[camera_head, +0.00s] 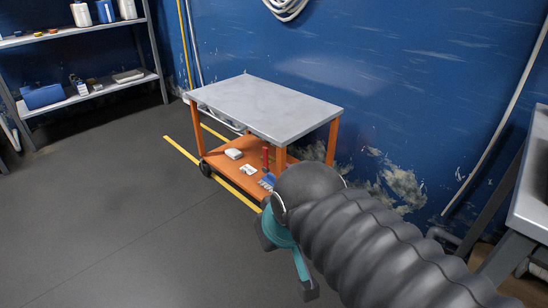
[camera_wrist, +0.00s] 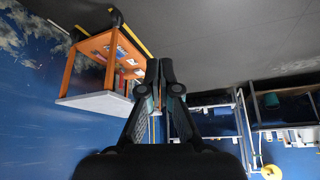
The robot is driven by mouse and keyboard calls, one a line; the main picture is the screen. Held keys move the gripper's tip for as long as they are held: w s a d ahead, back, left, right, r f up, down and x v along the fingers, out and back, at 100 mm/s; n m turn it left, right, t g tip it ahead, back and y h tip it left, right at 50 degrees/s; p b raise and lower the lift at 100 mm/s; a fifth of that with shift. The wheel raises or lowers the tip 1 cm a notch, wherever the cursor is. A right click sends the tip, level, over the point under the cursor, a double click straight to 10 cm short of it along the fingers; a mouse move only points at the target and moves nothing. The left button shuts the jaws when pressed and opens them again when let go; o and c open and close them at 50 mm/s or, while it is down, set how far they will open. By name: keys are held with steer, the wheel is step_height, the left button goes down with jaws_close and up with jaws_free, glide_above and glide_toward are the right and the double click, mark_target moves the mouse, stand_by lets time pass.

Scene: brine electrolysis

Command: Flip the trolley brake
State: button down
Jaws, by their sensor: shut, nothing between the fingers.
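The trolley has a grey top (camera_head: 265,105) and an orange lower shelf (camera_head: 226,168) on orange legs. It stands by the blue wall in the head view. A dark wheel (camera_head: 206,169) shows at its near left corner; I cannot make out a brake on it. In the wrist view the trolley (camera_wrist: 95,100) appears upside down at upper left, with a dark wheel (camera_wrist: 116,17) at its top. My gripper (camera_wrist: 160,70) is shut and empty, apart from the trolley. In the head view my arm hides the trolley's near right corner.
Small items, including a red one (camera_head: 265,158), sit on the lower shelf. Yellow floor lines (camera_head: 180,150) run by the trolley. A storage rack (camera_head: 80,98) stands at the back left, and a grey table (camera_head: 530,190) at right. The floor at left is clear.

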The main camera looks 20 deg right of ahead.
mark_target(266, 160)
steer(key=w+a+f+m+g+y+b, duration=0.1)
steer(key=w+a+f+y+b, duration=0.15)
steer(key=w, duration=0.35)
steer(key=w+a+f+m+g+y+b, duration=0.1)
steer(key=w+f+m+y, duration=0.15)
steer(key=w+y, duration=0.2)
steer(key=w+d+f+m+t+y+b, duration=0.1)
steer(key=w+d+f+y, duration=0.15)
steer(key=w, duration=0.45)
steer(key=w+d+f+m+t+y+b, duration=0.1)
steer(key=w+d+f+b, duration=0.15)
steer(key=w, duration=0.35)
steer(key=w+d+f+m+t+h, duration=0.1)
steer(key=w+d+f+m+t, duration=0.1)
steer(key=d, duration=0.7)
steer(key=w+d+f+m+t+h+b, duration=0.1)
steer(key=w+d+f+m+t+h, duration=0.1)
steer(key=w+d+f+t, duration=0.3)
steer(key=w+d+f+m+t+h+b, duration=0.1)
steer(key=w+d+f+m+t, duration=0.3)
steer(key=d, duration=0.8)
steer(key=shift+w+d+f, duration=0.35)
steer(key=shift+w+f, duration=0.15)
steer(key=shift+w, duration=0.6)
steer(key=shift+m, duration=0.25)
steer(key=x, duration=1.4)
